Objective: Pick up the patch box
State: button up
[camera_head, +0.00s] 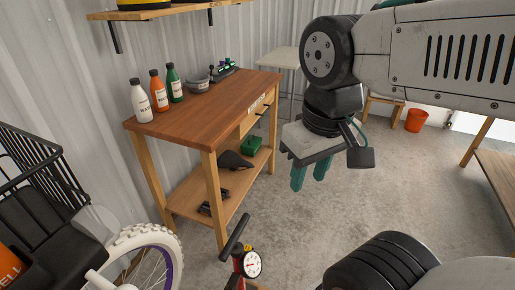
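A small green box (252,145) sits on the lower shelf of the wooden workbench, near its far end; it may be the patch box, but I cannot read any label. My gripper (310,174) hangs from my arm in the upper right, with its two teal fingers pointing down and apart. Nothing shows between the fingers. In the picture the gripper is to the right of the green box and clear of the bench.
The workbench (180,118) holds a white bottle (141,103), an orange bottle (158,92), a green bottle (174,85) and a grey bowl (198,84). A bicycle wheel (150,245) and a pump (245,263) stand in front. Floor right of the bench is clear.

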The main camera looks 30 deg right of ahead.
aim_at(244, 152)
jog(key=z, duration=2)
jog(key=i, duration=3.4)
jog(key=u, duration=3.2)
